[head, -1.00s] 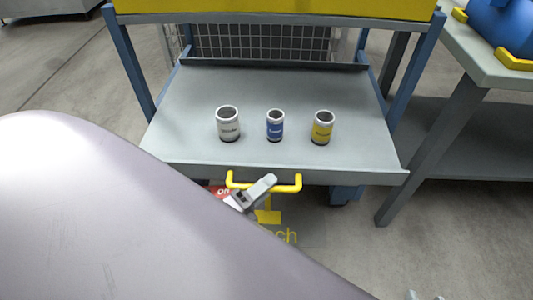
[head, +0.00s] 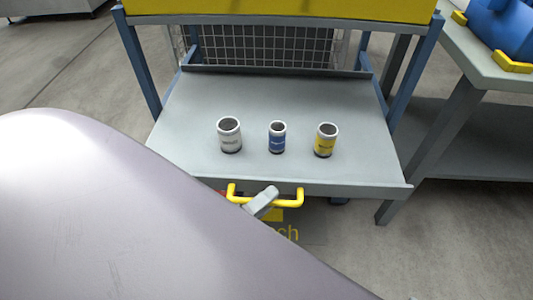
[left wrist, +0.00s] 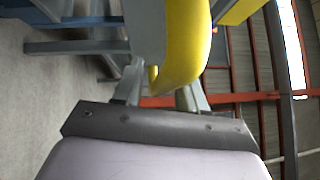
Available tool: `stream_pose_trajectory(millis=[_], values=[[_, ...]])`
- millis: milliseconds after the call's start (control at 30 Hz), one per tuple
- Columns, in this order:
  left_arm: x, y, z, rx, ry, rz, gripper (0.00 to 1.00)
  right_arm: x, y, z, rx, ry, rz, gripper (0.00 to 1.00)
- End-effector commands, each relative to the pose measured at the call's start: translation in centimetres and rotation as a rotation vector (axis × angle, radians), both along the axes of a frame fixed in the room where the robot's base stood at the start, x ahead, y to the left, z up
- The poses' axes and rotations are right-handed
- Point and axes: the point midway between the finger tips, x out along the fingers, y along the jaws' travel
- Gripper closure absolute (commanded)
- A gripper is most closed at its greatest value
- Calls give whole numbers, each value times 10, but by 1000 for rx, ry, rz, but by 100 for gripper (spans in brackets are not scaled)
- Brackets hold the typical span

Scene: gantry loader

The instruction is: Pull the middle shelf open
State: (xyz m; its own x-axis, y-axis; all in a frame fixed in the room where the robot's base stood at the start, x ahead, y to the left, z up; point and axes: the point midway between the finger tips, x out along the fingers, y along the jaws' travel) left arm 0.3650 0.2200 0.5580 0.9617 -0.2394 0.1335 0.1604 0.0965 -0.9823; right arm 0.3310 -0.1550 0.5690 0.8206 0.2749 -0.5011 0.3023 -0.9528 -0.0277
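The middle shelf (head: 200,105) is a grey tray between blue posts, drawn out toward me. Its yellow handle (head: 298,199) is on the front edge. My left gripper (head: 266,196) is at the middle of this handle, partly hidden by my arm. In the left wrist view, the yellow handle (left wrist: 182,50) lies between the two fingers of my left gripper (left wrist: 160,88), which are shut on it. My right gripper is not in view.
A white can (head: 229,136), a blue can (head: 277,138) and a yellow can (head: 325,141) stand upright on the shelf. A yellow upper level (head: 280,20) is above its back. A grey table (head: 480,60) stands close on the right.

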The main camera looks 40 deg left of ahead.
Motion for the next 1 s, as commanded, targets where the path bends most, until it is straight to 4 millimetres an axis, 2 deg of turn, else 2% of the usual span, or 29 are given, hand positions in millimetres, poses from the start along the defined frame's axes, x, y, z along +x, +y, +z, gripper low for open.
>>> stream_pose_trajectory(millis=[267, 700, 1000], values=[[-5, 1, -1, 0, 2, 0, 58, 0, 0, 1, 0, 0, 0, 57], [-64, 16, -9, -1, 2, 0, 58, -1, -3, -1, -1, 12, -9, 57], [-69, 17, -10, 0, 0, 0, 58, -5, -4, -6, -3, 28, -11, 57]])
